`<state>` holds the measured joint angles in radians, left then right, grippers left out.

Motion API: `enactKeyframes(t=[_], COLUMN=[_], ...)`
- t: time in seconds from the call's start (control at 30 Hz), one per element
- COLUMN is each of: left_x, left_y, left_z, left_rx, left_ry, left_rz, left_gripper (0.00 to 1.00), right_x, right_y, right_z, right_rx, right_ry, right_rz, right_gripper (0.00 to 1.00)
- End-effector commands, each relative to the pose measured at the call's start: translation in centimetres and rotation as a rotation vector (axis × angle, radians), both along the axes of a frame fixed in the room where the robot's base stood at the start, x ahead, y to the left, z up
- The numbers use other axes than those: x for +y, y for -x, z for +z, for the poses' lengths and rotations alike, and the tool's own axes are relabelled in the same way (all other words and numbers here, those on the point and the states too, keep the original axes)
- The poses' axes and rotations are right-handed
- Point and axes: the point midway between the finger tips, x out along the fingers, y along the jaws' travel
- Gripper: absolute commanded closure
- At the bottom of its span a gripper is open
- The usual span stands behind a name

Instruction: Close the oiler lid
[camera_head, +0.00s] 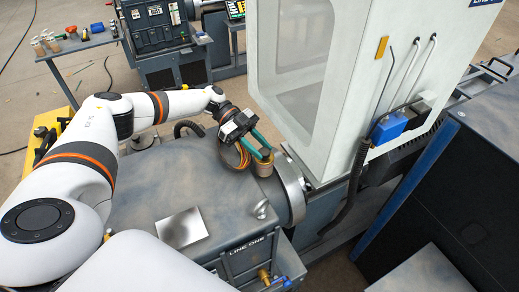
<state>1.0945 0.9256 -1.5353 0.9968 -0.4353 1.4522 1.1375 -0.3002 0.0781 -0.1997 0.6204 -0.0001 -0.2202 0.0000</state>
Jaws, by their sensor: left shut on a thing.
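The oiler (264,169) is a small brass-coloured cup standing upright on the grey machine, beside the round metal flange. My left gripper (263,157) reaches in from the left with its green fingers at the top of the oiler. The fingers are shut on the oiler lid, which is mostly hidden between and behind them. I cannot tell the lid's exact angle. My right gripper is not in view.
The grey machine housing (150,195) lies below my left arm, with a metal plate (181,228) on top. A tall white cabinet (350,90) stands just right of the oiler. A brass and blue valve (268,279) sticks out at the front.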

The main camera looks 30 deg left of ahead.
Motion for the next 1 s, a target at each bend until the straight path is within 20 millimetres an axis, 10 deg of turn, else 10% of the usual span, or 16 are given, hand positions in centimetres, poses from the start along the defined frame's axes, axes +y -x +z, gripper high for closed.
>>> enactKeyframes(t=[0.07,0.1,0.2,0.57,1.0], left_x=[-0.1,-0.1,-0.1,0.5,8.4], left_y=[0.0,0.0,0.0,-0.1,-1.3], left_z=[0.1,0.1,0.0,0.1,3.1], left_rx=[-0.001,-0.001,0.0,-0.001,-0.005], left_ry=[0.001,0.001,0.001,0.0,0.001], left_rz=[0.0,0.0,0.001,0.003,0.005], left_gripper=[0.93,0.63,0.5,0.5,0.5], right_x=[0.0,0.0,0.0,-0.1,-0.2], right_y=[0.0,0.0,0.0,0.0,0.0], right_z=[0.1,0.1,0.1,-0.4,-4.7], right_rx=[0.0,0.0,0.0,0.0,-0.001], right_ry=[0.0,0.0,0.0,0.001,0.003], right_rz=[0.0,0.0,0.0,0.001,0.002], right_gripper=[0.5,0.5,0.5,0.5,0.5])
